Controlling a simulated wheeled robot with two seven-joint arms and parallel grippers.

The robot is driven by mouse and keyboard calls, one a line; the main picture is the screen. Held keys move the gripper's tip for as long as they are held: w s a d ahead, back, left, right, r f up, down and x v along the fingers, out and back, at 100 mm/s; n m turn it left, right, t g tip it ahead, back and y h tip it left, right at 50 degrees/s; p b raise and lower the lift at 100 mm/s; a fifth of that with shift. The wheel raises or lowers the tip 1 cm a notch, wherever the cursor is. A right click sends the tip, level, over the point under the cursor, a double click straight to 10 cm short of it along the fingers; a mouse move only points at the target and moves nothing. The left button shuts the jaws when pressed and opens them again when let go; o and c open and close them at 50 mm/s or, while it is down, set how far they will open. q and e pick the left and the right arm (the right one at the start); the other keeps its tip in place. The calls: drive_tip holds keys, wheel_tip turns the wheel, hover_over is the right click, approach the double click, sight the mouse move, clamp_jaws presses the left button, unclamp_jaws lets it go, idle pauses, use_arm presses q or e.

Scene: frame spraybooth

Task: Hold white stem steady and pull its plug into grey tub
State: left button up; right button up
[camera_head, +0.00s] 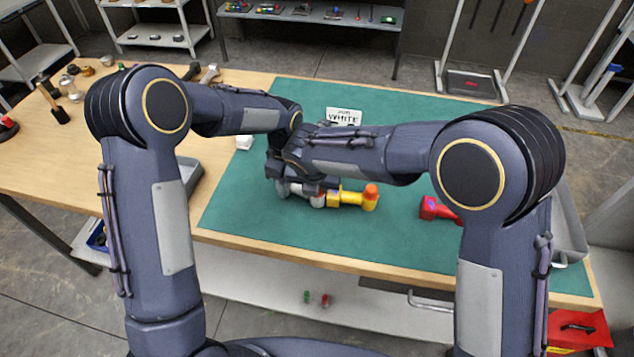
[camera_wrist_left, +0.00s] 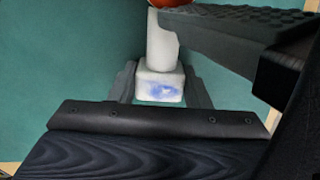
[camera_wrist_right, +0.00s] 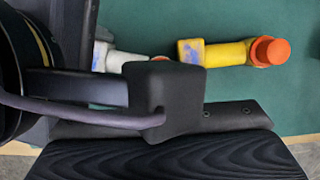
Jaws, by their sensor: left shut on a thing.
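The white stem (camera_wrist_left: 163,45) has a square base with a blue smudge, and an orange-red plug (camera_wrist_left: 168,3) at its far end, cut by the top edge of the left wrist view. My left gripper (camera_wrist_left: 160,82) is shut on the stem's square base, one finger on each side. In the head view the stem (camera_head: 317,201) lies low over the green mat, partly covered by my arms. My right gripper is close to the plug end; its fingertips are hidden behind a dark block in the right wrist view. A grey tub (camera_head: 190,177) stands left of the mat, partly behind my left arm.
A yellow stem with an orange plug (camera_head: 370,197) lies just right of the white stem. A red stem (camera_head: 438,209) lies farther right. Another grey container (camera_head: 570,232) is at the right edge. The mat's front is clear.

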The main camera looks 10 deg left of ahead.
clamp_jaws()
drive_tip(key=shift+r, duration=0.85)
use_arm(q)
drive_tip(key=shift+s, duration=0.1)
use_arm(e)
drive_tip(key=shift+w+r, duration=0.1)
drive_tip(key=shift+r, duration=2.1)
use_arm(q)
drive_tip(key=shift+f, duration=0.1)
use_arm(e)
drive_tip(key=shift+a, duration=0.1)
